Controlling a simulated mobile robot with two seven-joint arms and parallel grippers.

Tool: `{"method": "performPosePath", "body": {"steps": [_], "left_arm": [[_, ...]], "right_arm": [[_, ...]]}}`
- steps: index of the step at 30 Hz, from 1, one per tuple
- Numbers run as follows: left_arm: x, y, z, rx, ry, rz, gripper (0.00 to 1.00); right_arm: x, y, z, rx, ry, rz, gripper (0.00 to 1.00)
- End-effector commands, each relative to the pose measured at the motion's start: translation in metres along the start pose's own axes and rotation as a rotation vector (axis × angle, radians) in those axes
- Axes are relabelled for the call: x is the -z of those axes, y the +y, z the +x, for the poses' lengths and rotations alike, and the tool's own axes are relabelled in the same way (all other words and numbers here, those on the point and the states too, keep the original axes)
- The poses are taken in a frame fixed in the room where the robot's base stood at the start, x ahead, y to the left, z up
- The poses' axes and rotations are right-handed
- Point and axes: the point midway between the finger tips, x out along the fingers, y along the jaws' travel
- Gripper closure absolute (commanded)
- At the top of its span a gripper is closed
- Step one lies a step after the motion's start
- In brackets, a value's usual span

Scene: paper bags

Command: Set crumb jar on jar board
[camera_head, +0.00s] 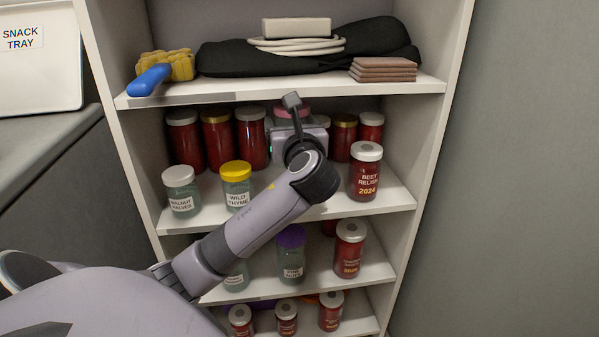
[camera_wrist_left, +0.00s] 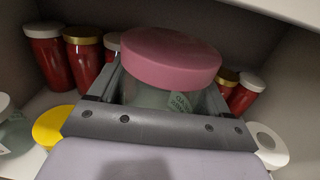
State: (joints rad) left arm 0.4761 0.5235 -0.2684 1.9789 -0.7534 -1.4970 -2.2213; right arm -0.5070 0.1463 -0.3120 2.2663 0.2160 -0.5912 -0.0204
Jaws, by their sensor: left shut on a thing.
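A jar with a pink lid (camera_wrist_left: 172,58) and a pale greenish body is between the fingers of my left gripper (camera_wrist_left: 165,92), which is shut on it. Its label is turned sideways and only partly readable, so I cannot tell whether it is the crumb jar. In the head view the pink lid (camera_head: 291,112) shows just behind my left gripper (camera_head: 297,138), on the level of the second shelf. I cannot tell whether the jar touches the shelf. I cannot make out a jar board. My right gripper is not in view.
Red jars (camera_head: 252,138) stand behind. The walnut jar (camera_head: 181,190), wild thyme jar (camera_head: 236,183) and beet relish jar (camera_head: 365,172) stand near the front edge. The upper shelf (camera_head: 225,90) is close above. A snack tray (camera_head: 38,60) stands at the left.

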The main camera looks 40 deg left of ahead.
Motion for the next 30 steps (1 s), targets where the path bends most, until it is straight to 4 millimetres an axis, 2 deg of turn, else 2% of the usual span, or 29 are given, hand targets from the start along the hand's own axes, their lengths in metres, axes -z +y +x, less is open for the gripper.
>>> {"method": "performPosePath", "body": {"steps": [4,9,14,22,25,30], "left_arm": [[0.005,0.000,0.000,0.000,-0.001,0.000,0.60],[0.036,0.000,0.000,-0.001,0.001,0.002,0.60],[0.051,0.000,0.000,0.000,-0.001,0.000,0.60],[0.093,0.000,0.000,-0.001,-0.001,0.002,0.60],[0.100,0.000,0.000,-0.001,-0.001,0.001,0.60],[0.100,0.000,0.000,0.000,-0.002,0.000,0.60]], "right_arm": [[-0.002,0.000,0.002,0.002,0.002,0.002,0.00],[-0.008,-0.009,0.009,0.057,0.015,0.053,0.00],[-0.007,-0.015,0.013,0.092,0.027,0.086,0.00],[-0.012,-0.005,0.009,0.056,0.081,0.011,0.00],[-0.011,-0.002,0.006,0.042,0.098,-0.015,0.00],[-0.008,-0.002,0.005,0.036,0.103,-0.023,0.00]]}}
